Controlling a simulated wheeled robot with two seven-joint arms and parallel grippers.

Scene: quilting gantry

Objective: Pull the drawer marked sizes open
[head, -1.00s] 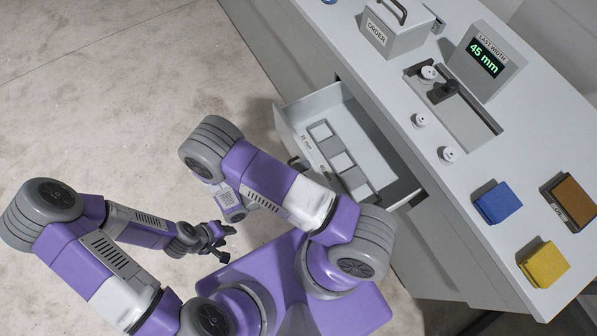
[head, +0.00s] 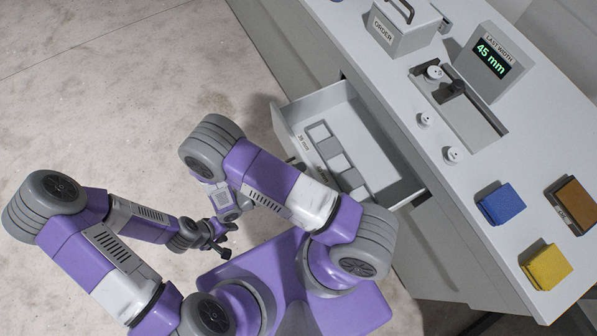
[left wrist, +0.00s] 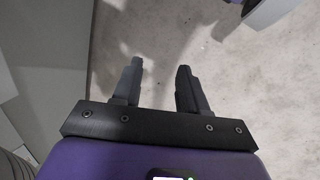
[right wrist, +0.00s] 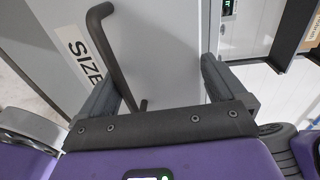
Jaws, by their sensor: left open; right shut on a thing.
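The grey drawer (head: 345,105) stands out from the counter, well open, with a row of grey blocks inside. In the right wrist view its front (right wrist: 165,30) bears a label (right wrist: 77,43) of which "SIZE" can be read. In the head view my own arm hides that grip. My left gripper (head: 228,240) is open and empty, low over the floor; the left wrist view (left wrist: 158,72) shows nothing between its fingers.
On the counter (head: 395,120) stand an ORDER box (head: 400,30), a 45 mm display (head: 490,60), a recessed slide fixture (head: 455,95), and blue (head: 500,203), yellow (head: 546,267) and brown (head: 574,202) blocks. Bare floor (head: 120,100) lies left of the drawer.

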